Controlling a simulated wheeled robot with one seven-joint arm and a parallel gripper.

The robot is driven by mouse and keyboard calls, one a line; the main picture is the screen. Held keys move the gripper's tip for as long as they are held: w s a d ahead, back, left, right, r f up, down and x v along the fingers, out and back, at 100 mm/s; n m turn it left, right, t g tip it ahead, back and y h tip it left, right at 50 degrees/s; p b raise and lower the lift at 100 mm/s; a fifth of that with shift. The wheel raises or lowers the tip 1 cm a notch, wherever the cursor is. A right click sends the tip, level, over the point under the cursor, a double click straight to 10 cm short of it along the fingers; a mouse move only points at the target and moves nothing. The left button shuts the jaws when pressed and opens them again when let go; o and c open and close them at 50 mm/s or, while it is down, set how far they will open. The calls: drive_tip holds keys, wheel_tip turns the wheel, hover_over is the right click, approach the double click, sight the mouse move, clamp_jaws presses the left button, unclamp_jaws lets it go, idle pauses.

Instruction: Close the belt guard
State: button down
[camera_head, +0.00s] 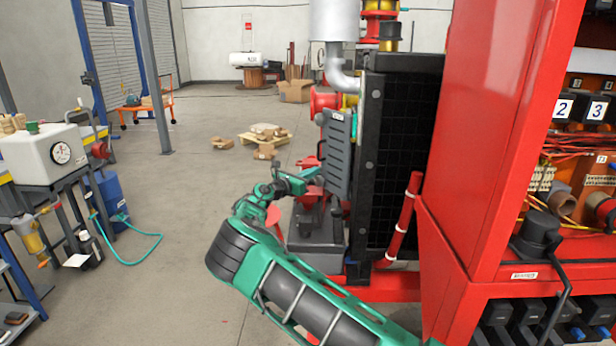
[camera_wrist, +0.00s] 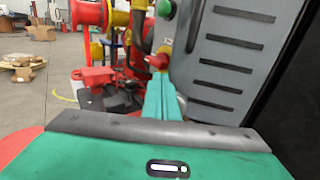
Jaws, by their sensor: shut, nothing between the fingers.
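The belt guard (camera_head: 338,152) is a grey panel with dark slots, standing upright at the left side of the black grille. In the wrist view the guard (camera_wrist: 235,55) fills the upper right, seen at a slant. My gripper (camera_head: 312,173) is at the guard's lower left edge in the head view. In the wrist view my gripper (camera_wrist: 160,82) shows as closed teal fingers, pointing forward just left of the guard's edge. It is shut and empty. I cannot tell whether the fingers touch the guard. The guard's hinge and latch are not clear.
The black grille (camera_head: 402,150) and red cabinet (camera_head: 490,140) stand close on the right. Red pipework (camera_wrist: 88,12) and a green button (camera_wrist: 165,8) lie beyond my fingers. Low pallets with boxes (camera_head: 265,138) are farther back.

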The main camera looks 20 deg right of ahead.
sight(326, 168)
drive_tip(key=x, duration=0.4)
drive_tip(key=s+x, duration=0.1)
drive_tip(key=x, duration=0.1)
drive_tip(key=shift+d, duration=0.65)
drive_tip(key=d, duration=0.3)
drive_tip(key=shift+w+d, duration=0.15)
drive_tip(key=shift+d, duration=0.25)
drive_tip(key=shift+d, duration=0.2)
